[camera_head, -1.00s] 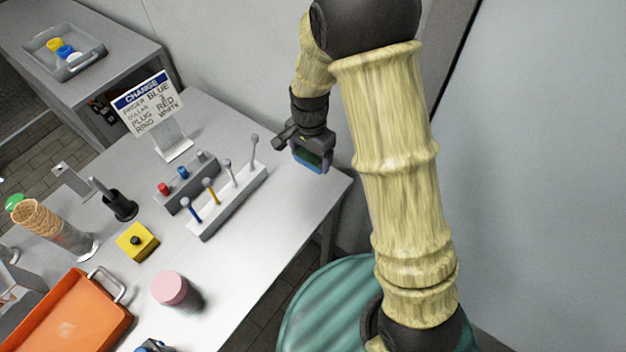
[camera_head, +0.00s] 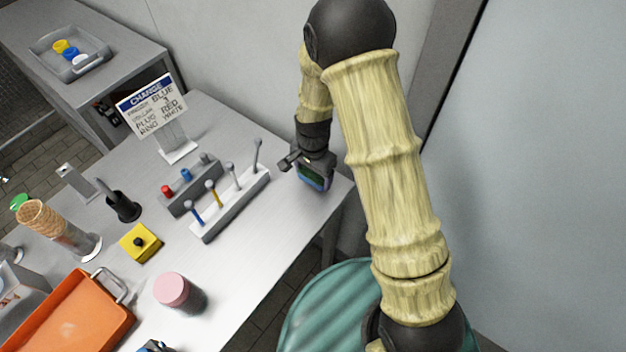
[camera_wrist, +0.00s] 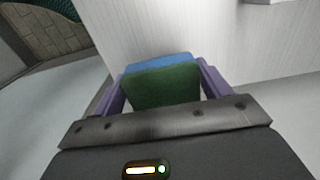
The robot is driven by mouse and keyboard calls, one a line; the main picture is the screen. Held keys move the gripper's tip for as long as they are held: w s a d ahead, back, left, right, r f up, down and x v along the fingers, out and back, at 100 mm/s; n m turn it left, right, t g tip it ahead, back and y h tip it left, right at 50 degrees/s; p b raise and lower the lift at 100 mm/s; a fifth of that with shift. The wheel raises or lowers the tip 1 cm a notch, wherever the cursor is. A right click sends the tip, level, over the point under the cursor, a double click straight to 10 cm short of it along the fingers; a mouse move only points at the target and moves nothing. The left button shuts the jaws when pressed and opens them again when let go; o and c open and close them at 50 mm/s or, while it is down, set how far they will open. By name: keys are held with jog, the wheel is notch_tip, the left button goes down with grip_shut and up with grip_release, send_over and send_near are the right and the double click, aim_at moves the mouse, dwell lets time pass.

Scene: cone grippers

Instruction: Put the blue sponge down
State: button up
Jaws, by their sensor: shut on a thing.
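The blue sponge (camera_wrist: 160,63) has a dark green face and sits between the two purple fingers of my gripper (camera_wrist: 162,85) in the wrist view. My gripper is shut on it. In the head view my gripper (camera_head: 312,178) hangs at the right end of the steel table (camera_head: 262,222), to the right of the peg rack, with the sponge under it. Whether the sponge touches the tabletop is hard to tell.
A grey rack (camera_head: 230,205) with several upright pegs stands just left of my gripper. A sign (camera_head: 152,102), a yellow block (camera_head: 140,243), a pink cylinder (camera_head: 174,290) and an orange tray (camera_head: 75,325) are farther left. The table's right edge is close.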

aim_at(313, 182)
jog(key=shift+f, duration=1.75)
jog(key=shift+f, duration=0.15)
jog(key=o, duration=1)
jog(key=shift+c, duration=0.2)
notch_tip(313, 182, up, 12)
jog(key=shift+r+b, duration=0.2)
jog(key=shift+b, duration=0.1)
